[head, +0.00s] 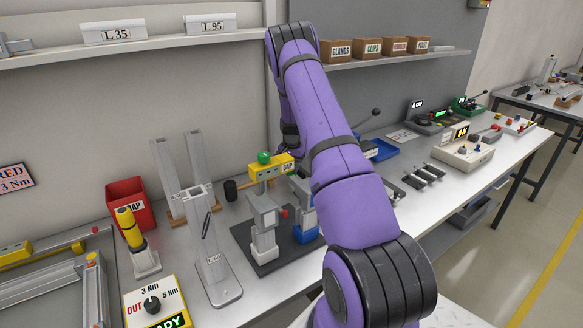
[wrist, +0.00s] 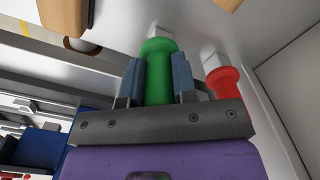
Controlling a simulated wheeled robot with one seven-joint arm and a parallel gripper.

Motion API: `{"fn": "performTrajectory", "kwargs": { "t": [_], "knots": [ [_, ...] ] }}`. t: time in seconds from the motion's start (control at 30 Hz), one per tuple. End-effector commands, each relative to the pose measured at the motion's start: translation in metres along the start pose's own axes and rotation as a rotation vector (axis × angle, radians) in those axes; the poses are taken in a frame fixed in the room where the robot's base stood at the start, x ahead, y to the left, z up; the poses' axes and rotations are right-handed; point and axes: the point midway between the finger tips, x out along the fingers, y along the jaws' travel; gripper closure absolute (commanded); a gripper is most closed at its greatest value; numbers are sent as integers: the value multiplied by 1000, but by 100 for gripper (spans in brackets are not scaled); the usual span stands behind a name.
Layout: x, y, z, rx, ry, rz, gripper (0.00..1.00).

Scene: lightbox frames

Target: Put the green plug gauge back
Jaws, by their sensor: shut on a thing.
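In the wrist view the green plug gauge (wrist: 159,78) has a green handle and a pale metal end pointing away from me. My gripper (wrist: 158,75) is shut on its handle, with one blue-grey finger on each side. A red plug gauge (wrist: 223,80) with a similar pale end stands just right of it, apart from the fingers. I cannot tell whether the green gauge's end touches the grey surface beyond.
A grey upright stand (head: 207,250) and red bin (head: 127,197) are further left. Small brown boxes (head: 337,51) sit on the shelf above. Instruments (head: 462,148) occupy the bench at right.

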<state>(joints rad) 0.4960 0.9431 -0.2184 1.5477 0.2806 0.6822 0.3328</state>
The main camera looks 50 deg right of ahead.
Motion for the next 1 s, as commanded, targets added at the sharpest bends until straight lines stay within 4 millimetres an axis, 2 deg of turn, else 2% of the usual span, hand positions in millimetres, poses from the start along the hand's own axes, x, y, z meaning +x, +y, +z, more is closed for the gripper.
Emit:
{"fn": "performTrajectory", "kwargs": {
  "t": [0.33,0.37,0.47,0.77,0.87,1.0],
  "knots": [
    [3,0,0,0,0,-1,100],
    [3,0,0,0,0,-1,72],
    [3,0,0,0,1,-1,49],
    [2,0,0,0,1,-1,48],
    [-5,0,0,0,2,-2,48],
    [-26,-1,0,0,2,-3,48]
  ]
}}
